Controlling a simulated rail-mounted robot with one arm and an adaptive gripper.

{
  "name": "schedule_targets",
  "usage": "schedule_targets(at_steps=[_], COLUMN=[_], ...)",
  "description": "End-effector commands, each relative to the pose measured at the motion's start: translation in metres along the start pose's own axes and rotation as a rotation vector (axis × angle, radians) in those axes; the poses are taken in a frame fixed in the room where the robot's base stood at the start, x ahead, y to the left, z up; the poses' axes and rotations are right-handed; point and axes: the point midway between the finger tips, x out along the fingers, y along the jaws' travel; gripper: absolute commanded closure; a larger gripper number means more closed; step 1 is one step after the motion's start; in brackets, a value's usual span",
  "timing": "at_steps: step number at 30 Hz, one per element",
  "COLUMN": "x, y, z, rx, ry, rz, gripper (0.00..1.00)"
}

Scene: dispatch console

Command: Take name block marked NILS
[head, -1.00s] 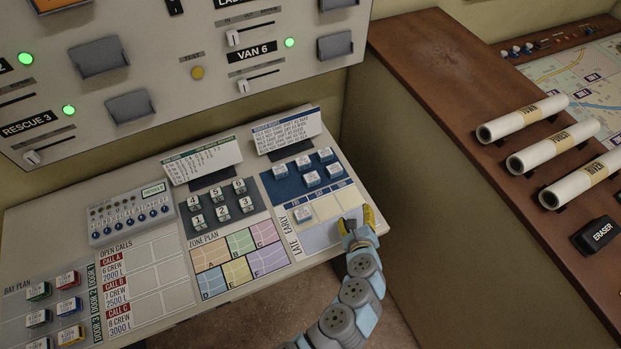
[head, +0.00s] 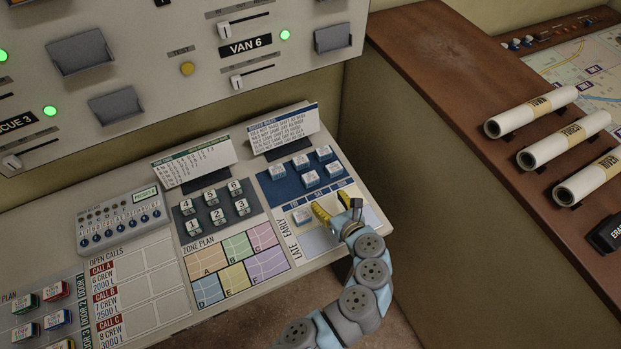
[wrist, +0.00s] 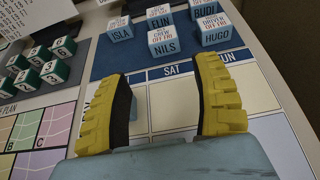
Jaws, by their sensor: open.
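The NILS block (wrist: 164,42), white on top with a pale blue front, sits on the dark blue pad (head: 288,190) in the row nearer my gripper. In the head view the NILS block (head: 310,178) is small and its name is not readable. HUGO (wrist: 214,32) is to its right; ISLA (wrist: 120,28) and ELIN (wrist: 158,15) are to its left and behind. My gripper (head: 332,206) is open, its yellow fingers (wrist: 165,68) apart over the day grid, short of NILS.
Another block (head: 301,215) sits on the EARLY row, close left of my fingers. BUDI (wrist: 204,8) stands behind HUGO. A roster rules card (head: 284,134) stands behind the pad. Numbered blocks (head: 214,206) are to the left. A wooden counter (head: 440,90) rises at right.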

Motion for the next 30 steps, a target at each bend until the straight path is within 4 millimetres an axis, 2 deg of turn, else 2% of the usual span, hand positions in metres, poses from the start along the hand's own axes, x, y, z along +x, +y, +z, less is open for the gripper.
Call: schedule_targets(at_steps=[16,21,30], x=[0.063,0.074,0.081], y=[0.000,-0.001,-0.001], z=[0.001,0.001,0.000], rx=[-0.001,-0.002,-0.001], ry=[-0.001,0.000,0.001], rz=[0.001,-0.001,-0.001], gripper=[0.35,0.35,0.35])
